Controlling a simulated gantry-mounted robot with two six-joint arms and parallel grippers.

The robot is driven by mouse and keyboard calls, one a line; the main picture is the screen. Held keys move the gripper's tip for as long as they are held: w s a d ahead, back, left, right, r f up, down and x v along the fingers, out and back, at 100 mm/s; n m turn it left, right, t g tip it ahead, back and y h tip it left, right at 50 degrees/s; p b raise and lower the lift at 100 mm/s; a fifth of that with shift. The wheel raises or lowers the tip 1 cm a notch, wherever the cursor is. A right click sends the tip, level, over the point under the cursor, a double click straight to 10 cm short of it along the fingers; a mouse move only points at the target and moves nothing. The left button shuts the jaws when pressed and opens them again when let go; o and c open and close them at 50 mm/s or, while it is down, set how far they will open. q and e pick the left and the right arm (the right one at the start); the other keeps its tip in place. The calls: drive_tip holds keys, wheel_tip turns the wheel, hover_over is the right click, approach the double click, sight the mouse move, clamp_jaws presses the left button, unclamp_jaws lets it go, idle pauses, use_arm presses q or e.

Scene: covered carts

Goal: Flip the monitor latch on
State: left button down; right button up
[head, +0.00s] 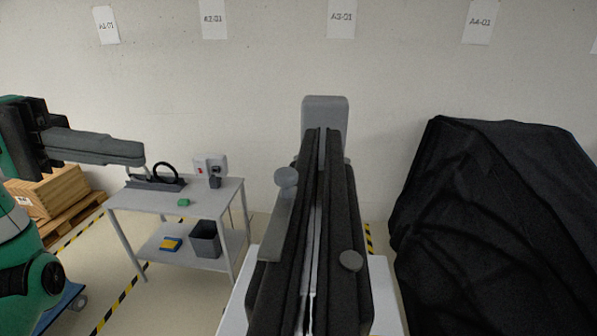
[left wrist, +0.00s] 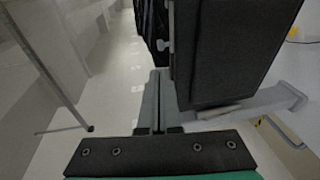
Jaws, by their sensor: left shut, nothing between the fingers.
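A tall dark piece of equipment (head: 335,230) with a light seam stands in the middle of the head view, in front of a grey panel (head: 325,108). A grey lever-like bar (head: 277,225) with a round end (head: 286,178) runs along its left side, and a round knob (head: 351,260) sits on its right; I cannot tell which part is the monitor latch. My left gripper (head: 142,156) is shut and empty, well left of it. In the left wrist view the fingers (left wrist: 158,75) lie together beside a dark box (left wrist: 235,50) with a small grey fitting (left wrist: 165,44). Touching cannot be told.
A grey side table (head: 140,200) stands left, with a black ring-shaped item (head: 166,174), a green item (head: 183,202) and a bin (head: 205,239). A black-draped cart (head: 490,220) fills the right. Wooden crates (head: 50,190) stand far left. Striped tape marks the floor.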

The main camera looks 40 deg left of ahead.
use_arm(q)
drive_tip(key=p, duration=0.2)
approach(280, 205)
drive_tip(key=w+d+r, duration=0.2)
drive_tip(key=w+d, duration=0.1)
drive_tip(key=w, duration=0.3)
drive_tip(key=shift+s+f, duration=0.1)
drive_tip(key=shift+f, duration=0.1)
